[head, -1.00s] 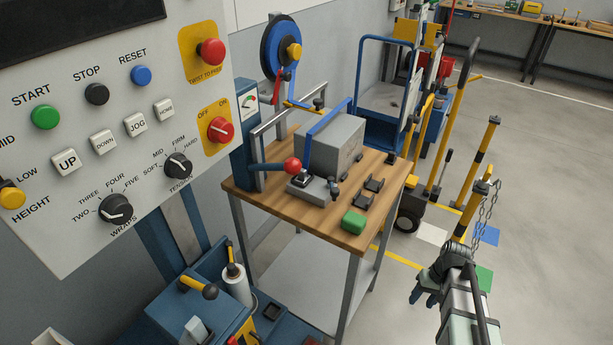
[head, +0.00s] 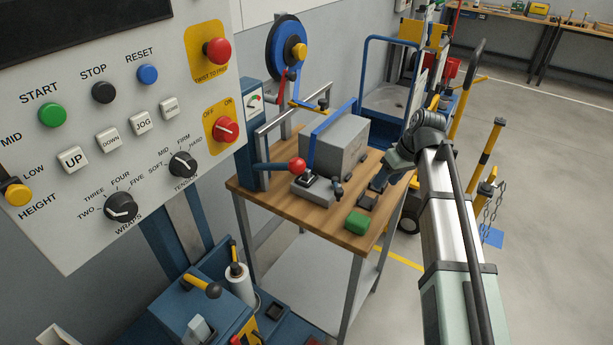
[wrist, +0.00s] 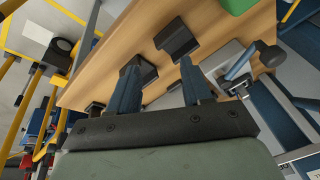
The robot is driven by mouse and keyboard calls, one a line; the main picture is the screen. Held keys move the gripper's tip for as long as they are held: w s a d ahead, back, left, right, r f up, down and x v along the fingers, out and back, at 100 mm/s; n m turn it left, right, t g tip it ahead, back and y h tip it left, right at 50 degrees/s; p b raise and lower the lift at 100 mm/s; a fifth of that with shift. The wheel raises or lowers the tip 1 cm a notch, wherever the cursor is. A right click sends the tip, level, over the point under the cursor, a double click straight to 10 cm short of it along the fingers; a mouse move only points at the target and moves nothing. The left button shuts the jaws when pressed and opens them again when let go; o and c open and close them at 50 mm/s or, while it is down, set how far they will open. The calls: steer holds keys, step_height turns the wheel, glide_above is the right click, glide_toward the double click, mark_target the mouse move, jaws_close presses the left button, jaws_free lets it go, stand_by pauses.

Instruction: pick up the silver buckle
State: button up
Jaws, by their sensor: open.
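Several small dark buckle-like pieces lie in a row on the wooden table (head: 290,208). The near piece (head: 367,201) shows in the head view and also in the wrist view (wrist: 176,38). A middle piece (wrist: 142,70) lies by my left fingertip in the wrist view, and a far piece (wrist: 95,108) is lower left. All look dark, so I cannot tell which is the silver buckle. My gripper (head: 381,181) is over the table's right side, blue fingers apart and empty. It also shows in the wrist view (wrist: 158,66). My gripper partly hides the row in the head view.
A green block (head: 357,222) lies at the table's front. A grey box (head: 341,146) with a blue strap and a grey tool (head: 312,188) with a red-knobbed lever stand left of my gripper. Yellow-and-black posts (head: 489,150) stand to the right.

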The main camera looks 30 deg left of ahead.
mark_target(307, 170)
steer(key=s+a+r+n, duration=0.3)
steer(key=a+r, duration=0.3)
steer(key=a, duration=0.2)
steer(key=s+a+r+n, duration=0.3)
steer(key=s+a+r, duration=0.15)
steer(key=a, duration=0.35)
steer(key=shift+y, duration=0.4)
steer(key=x, duration=0.8)
steer(key=a+x, duration=0.1)
steer(key=x, duration=0.4)
steer(key=shift+w+r, duration=0.2)
steer(key=shift+w, duration=0.2)
jaws_close()
